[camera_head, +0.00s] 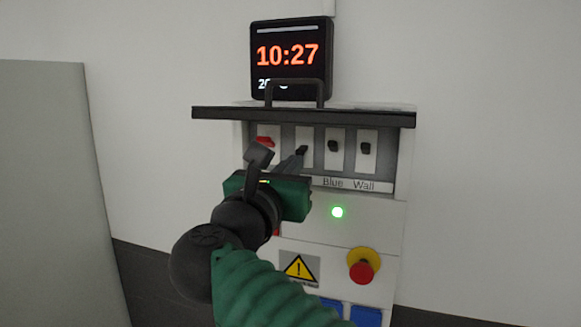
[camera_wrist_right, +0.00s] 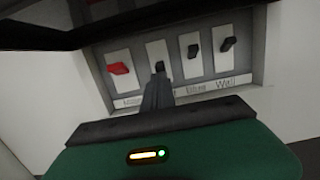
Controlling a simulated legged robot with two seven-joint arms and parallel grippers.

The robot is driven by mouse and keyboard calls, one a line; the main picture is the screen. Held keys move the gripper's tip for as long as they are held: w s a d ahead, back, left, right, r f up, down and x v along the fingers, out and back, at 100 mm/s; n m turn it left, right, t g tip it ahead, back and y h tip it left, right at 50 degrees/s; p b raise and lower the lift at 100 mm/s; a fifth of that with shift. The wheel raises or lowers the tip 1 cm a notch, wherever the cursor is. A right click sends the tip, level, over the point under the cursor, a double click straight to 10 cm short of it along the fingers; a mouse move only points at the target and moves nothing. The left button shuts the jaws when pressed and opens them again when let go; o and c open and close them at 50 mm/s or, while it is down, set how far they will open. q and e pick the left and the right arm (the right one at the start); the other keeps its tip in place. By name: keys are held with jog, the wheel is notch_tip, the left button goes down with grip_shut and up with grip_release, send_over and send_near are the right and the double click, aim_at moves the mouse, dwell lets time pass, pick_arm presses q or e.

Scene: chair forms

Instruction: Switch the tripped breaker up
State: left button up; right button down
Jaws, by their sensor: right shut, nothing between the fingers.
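The breaker panel (camera_head: 313,167) has a row of switches under a dark lid. The leftmost switch is red (camera_head: 265,141), and it also shows in the wrist view (camera_wrist_right: 118,68). The second switch is black (camera_head: 302,151) and sits lower than the two black switches to its right, the third (camera_head: 333,145) and the fourth (camera_head: 366,148). My right gripper (camera_head: 297,161) is shut and empty, its tips just below the second switch. In the wrist view the fingertips (camera_wrist_right: 157,84) overlap that switch's lower edge; I cannot tell whether they touch. My left gripper is out of view.
The dark lid (camera_head: 300,115) with a handle juts out above the switches. A digital clock (camera_head: 291,60) stands behind it. A grey panel (camera_head: 50,190) stands at left.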

dwell(0.4)
jog(key=b+v, duration=0.7)
jog(key=v, duration=0.9)
jog(key=shift+s+a+f, duration=0.2)
jog(key=shift+s, duration=0.15)
